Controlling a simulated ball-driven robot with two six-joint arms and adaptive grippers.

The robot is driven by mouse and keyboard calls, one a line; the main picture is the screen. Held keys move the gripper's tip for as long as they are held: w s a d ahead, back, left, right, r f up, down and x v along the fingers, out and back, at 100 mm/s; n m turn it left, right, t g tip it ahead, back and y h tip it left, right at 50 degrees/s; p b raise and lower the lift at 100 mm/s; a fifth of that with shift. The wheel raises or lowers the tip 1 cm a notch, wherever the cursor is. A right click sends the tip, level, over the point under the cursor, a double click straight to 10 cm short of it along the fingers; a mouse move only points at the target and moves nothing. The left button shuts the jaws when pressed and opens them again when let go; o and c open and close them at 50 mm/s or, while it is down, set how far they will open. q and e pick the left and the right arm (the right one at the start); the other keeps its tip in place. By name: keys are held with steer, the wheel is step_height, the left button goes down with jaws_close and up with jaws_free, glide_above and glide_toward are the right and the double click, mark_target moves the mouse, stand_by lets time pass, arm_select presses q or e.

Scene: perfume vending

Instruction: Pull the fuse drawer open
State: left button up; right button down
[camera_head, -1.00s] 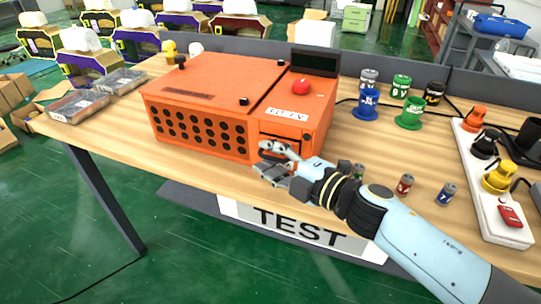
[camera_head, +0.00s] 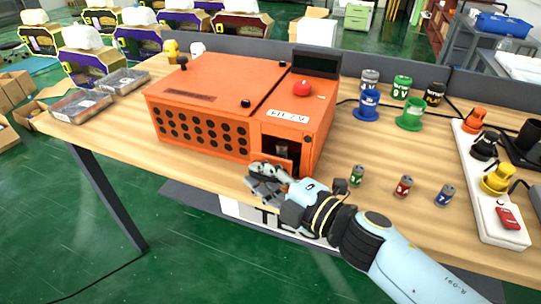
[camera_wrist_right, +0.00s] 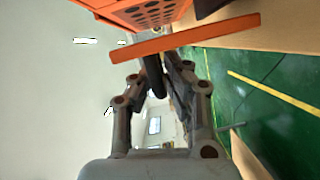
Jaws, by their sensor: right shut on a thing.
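The orange tester box (camera_head: 205,95) stands on the wooden table. At its front right corner the compartment is open, and the orange drawer front (camera_head: 284,163) stands out from it, with a small fuse-like cylinder (camera_head: 283,148) visible inside. My right gripper (camera_head: 266,176) is at the drawer front, just before the box. In the right wrist view the drawer front (camera_wrist_right: 185,38) runs across beyond my fingers, which are closed around its dark handle (camera_wrist_right: 152,75). My fingers partly hide the drawer in the head view. My left gripper is not in view.
Small cylinders, green (camera_head: 356,175), red (camera_head: 403,186) and blue (camera_head: 445,194), stand right of my gripper. A white power strip (camera_head: 490,190) with coloured plugs lies at the right. Metal trays (camera_head: 81,105) lie at the left. The table's front edge is close below my gripper.

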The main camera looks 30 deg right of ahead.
steer(key=s+a, duration=0.4)
steer(key=shift+a+f+p, duration=0.25)
steer(key=shift+p, duration=0.05)
steer(key=c, duration=1.5)
jaws_free()
steer(key=shift+o, duration=0.4)
steer(key=shift+r, duration=0.1)
steer(key=shift+d, duration=0.1)
steer(key=v, duration=1.2)
